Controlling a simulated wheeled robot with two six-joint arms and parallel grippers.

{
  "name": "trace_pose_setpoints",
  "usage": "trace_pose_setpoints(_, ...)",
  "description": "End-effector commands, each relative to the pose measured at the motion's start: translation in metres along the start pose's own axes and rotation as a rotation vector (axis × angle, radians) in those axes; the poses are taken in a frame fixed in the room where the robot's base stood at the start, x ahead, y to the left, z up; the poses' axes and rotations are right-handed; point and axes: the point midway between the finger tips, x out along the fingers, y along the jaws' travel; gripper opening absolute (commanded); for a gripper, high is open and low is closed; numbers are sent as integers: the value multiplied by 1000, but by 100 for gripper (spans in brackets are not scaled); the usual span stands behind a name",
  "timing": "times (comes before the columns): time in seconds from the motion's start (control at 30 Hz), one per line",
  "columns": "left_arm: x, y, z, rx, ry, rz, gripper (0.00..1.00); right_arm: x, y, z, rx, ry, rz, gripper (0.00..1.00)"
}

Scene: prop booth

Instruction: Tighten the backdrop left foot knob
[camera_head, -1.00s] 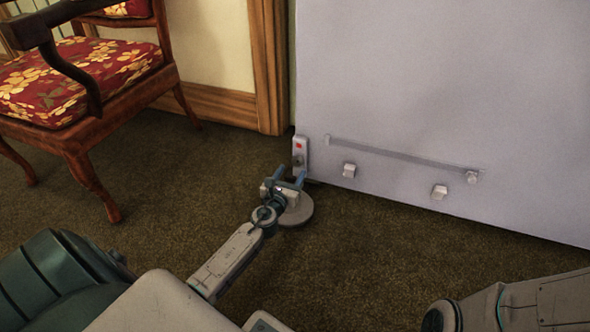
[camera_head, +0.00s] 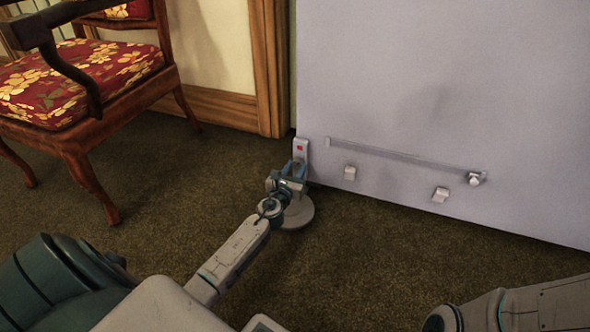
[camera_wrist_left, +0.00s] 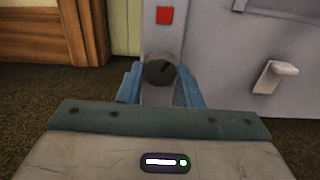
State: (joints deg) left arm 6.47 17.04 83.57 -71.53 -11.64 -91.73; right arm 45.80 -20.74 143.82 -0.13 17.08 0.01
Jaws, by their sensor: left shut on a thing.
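The left foot knob (camera_wrist_left: 159,70) is a dark round knob with a pointer mark, on a light grey upright plate (camera_wrist_left: 162,40) at the backdrop's lower left corner. A red square (camera_wrist_left: 165,16) sits above it; the plate also shows in the head view (camera_head: 300,147). My left gripper (camera_head: 293,168) reaches the plate, its blue fingers (camera_wrist_left: 160,84) on both sides of the knob and shut on it. In the head view my gripper hides the knob. A round grey foot disc (camera_head: 299,215) lies on the carpet below. My right gripper is out of view.
The pale backdrop panel (camera_head: 440,90) fills the right, with a long bar (camera_head: 400,158) and small pegs (camera_head: 440,194) low on it. A red floral armchair (camera_head: 80,80) stands at left. Open carpet (camera_head: 360,250) lies in front.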

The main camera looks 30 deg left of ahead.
Motion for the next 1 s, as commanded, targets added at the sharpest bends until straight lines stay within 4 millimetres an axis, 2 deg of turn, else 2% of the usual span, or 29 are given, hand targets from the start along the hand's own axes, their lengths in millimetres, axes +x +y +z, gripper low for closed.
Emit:
trace_pose_setpoints(0.37,0,0,2,137,1,0,9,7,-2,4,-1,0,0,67)
trace_pose_setpoints(1.0,0,1,2,725,2,-1,9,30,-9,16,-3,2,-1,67)
